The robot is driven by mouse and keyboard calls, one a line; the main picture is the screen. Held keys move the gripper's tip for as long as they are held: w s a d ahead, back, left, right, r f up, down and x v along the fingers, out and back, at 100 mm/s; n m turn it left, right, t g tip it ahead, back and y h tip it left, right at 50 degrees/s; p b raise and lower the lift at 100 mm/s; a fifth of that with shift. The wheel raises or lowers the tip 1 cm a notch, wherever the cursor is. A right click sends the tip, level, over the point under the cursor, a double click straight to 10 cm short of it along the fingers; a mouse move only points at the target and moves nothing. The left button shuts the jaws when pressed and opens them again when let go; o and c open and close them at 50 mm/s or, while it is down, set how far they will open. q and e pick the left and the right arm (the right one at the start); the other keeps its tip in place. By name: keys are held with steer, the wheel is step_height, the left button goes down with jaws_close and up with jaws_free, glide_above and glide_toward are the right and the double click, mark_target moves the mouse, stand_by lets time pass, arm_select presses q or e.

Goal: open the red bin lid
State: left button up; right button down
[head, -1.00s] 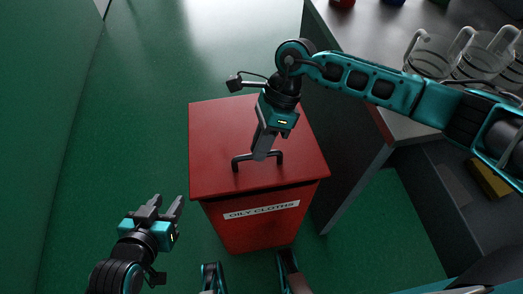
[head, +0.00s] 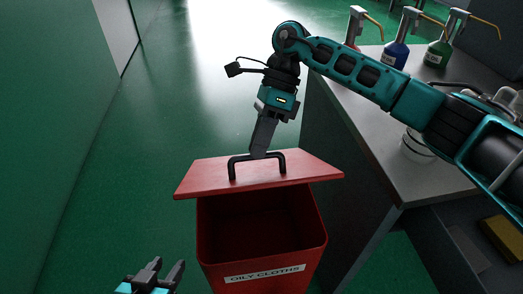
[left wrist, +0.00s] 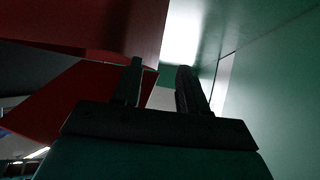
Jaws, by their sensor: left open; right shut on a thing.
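The red bin (head: 262,235), labelled "OILY CLOTHS", stands on the floor in the head view with its dark inside showing. Its red lid (head: 310,172) is tilted up above the opening, with the black bar handle (head: 233,170) on it. My right gripper (head: 262,148) is shut on the handle, coming from above. My left gripper (head: 163,272) is open and empty at the lower left, left of the bin. In the left wrist view its two fingers (left wrist: 160,85) are apart, with a red surface of the bin (left wrist: 100,28) beyond them.
A grey workbench (head: 370,120) stands right of the bin, with a blue pump bottle (head: 395,53) and a green pump bottle (head: 438,52) on it. A yellow item (head: 503,238) lies on a lower shelf. A green wall runs along the left. The floor (head: 130,150) between is clear.

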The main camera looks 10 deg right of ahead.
arm_select(q)
steer(key=shift+f, duration=0.1)
steer(key=shift+s+f, duration=0.1)
steer(key=shift+s, duration=0.05)
steer(key=c, duration=0.5)
steer(key=shift+c, duration=0.6)
steer(key=w+m+t, duration=0.1)
steer(key=w+m, duration=0.1)
steer(key=w+m+t, duration=0.1)
steer(key=m+t, duration=0.1)
steer(key=m, duration=0.1)
steer(key=w+a+m+t+h, duration=0.1)
steer(key=w+m, duration=0.1)
steer(key=shift+w+a+r+m, duration=0.1)
steer(key=shift+w+r+m, duration=0.1)
steer(key=shift+w+m, duration=0.1)
jaws_close()
steer(key=s+a+r+m+g+h, duration=0.1)
steer(key=s+m+h, duration=0.2)
steer(key=m+h, duration=0.85)
steer(key=s+a+r+m+g+h, duration=0.1)
steer(key=s+r+m+h, duration=0.35)
steer(key=m, duration=1.25)
steer(key=w+d+r+h, duration=0.1)
steer(key=w+d+r, duration=0.5)
steer(key=w+d, duration=0.1)
steer(key=shift+w, duration=0.6)
